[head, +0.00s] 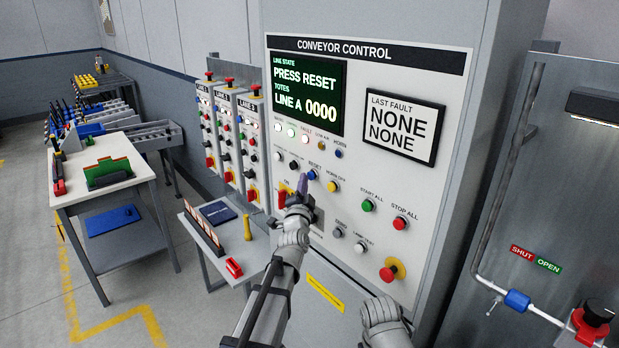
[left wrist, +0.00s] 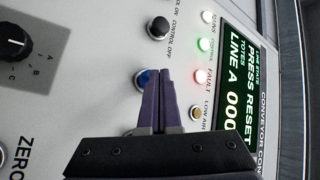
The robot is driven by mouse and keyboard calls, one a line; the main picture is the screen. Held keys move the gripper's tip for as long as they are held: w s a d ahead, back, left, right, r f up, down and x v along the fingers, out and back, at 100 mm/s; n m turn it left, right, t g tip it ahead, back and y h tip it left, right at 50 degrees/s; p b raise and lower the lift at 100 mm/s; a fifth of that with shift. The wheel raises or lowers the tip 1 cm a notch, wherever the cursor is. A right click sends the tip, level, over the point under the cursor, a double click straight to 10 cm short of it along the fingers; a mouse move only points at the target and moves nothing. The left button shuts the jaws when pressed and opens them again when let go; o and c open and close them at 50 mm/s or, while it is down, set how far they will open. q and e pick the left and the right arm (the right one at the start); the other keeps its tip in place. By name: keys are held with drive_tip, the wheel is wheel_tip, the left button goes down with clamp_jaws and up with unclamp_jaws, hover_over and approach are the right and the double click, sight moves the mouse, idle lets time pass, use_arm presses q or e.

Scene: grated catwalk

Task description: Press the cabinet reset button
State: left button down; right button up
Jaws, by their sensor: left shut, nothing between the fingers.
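The conveyor control cabinet (head: 455,90) fills the middle of the head view. Its blue button (head: 312,174), labelled RESET, sits in a row below the indicator lamps. The button also shows in the left wrist view (left wrist: 142,79), partly covered by the fingers. My left gripper (head: 302,183) is shut and empty, its purple fingers pointing at the panel just beside the blue button. In the left wrist view the fingertips (left wrist: 160,78) overlap the button's edge; I cannot tell whether they touch it. The screen (head: 305,92) reads PRESS RESET, LINE A 0000.
A black button (left wrist: 158,27) labelled CONTROL OFF and a yellow button (head: 333,187) sit close to the blue one. A red emergency-stop knob (head: 392,269) is lower right. A small table (head: 205,248) and a workbench (head: 130,165) stand to the left.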

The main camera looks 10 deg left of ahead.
use_arm(q)
drive_tip(key=shift+w+d, duration=0.5)
drive_tip(key=shift+w, duration=0.15)
idle(1.0)
drive_tip(key=shift+s+a, duration=0.1)
idle(0.3)
drive_tip(key=shift+s+a, duration=0.65)
drive_tip(key=shift+s, duration=0.2)
drive_tip(key=shift+s+a, duration=0.8)
drive_tip(key=shift+s, duration=0.2)
drive_tip(key=shift+s+a, duration=0.75)
drive_tip(key=shift+s, duration=0.25)
